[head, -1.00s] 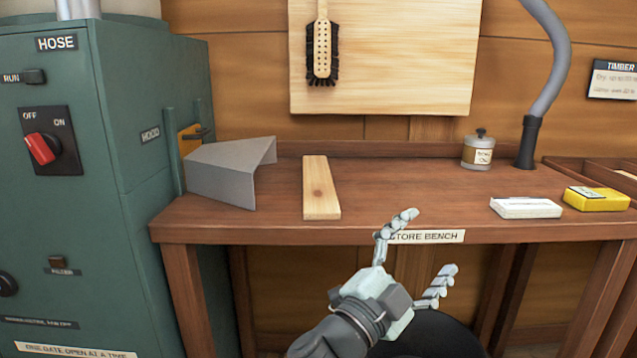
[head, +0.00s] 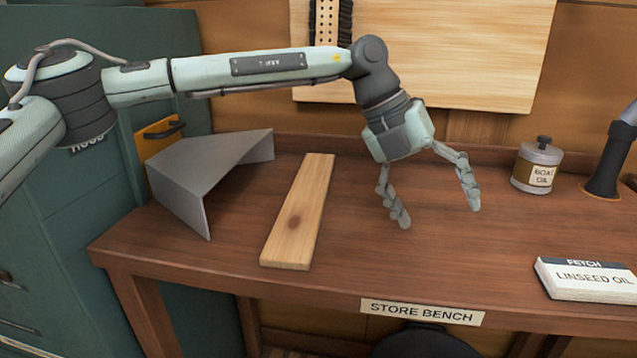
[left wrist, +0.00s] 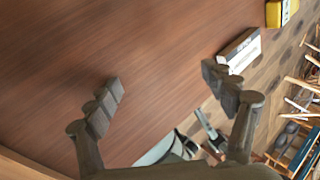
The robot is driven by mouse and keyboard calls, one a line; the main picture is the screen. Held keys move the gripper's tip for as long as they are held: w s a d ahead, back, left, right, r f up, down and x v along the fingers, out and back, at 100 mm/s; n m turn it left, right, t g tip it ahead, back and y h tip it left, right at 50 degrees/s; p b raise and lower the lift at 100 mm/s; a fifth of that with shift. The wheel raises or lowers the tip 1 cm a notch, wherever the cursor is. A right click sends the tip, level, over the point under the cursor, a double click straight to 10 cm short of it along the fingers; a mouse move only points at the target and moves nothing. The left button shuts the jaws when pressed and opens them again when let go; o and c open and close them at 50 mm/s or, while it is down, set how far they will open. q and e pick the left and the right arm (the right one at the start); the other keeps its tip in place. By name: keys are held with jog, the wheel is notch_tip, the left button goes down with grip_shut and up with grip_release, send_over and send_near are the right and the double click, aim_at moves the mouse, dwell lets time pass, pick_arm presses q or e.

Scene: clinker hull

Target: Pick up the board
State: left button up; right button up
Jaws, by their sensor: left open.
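The board (head: 301,212) is a light wooden plank with a dark knot, lying flat on the brown store bench (head: 420,262) in the head view. My left gripper (head: 438,215) is above the bench to the right of the board, pointing down, its fingers apart and empty. In the left wrist view the left gripper's two fingers (left wrist: 165,95) are spread over bare bench top. My right gripper is not clearly seen in either view.
A grey angled sheet (head: 205,165) stands just left of the board. A jar of boat oil (head: 537,168) stands at the back right, near a hose end (head: 608,170). The bench between board and jar is clear.

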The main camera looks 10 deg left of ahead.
aim_at(307, 192)
pick_arm(q)
jog(key=w+a+r+n+y, duration=0.1)
jog(key=w+a+y, duration=0.1)
jog(key=a, duration=0.5)
jog(key=w+a+r+n+t+y, duration=0.1)
jog(key=w+a+r+y, duration=0.1)
jog(key=a, duration=0.5)
jog(key=w+a+r+n+t+y, duration=0.1)
jog(key=w+a+r+y, duration=0.1)
jog(key=a, duration=0.5)
jog(key=shift+w+r, duration=0.1)
jog(key=f, duration=0.4)
jog(key=f+p, duration=0.1)
jog(key=f, duration=0.1)
jog(key=shift+w+a+f, duration=0.15)
jog(key=shift+w+f, duration=0.05)
jog(key=shift+w, duration=0.2)
jog(key=shift+w+f, duration=0.1)
jog(key=shift+f, duration=0.35)
pick_arm(e)
jog(key=a+f, duration=0.1)
jog(key=s+a+f+n, duration=0.1)
jog(key=a+f+n+y, duration=0.1)
jog(key=shift+s+a+g, duration=0.1)
jog(key=shift+s+g, duration=0.2)
pick_arm(q)
jog(key=c, duration=1.4)
jog(key=shift+r, duration=0.1)
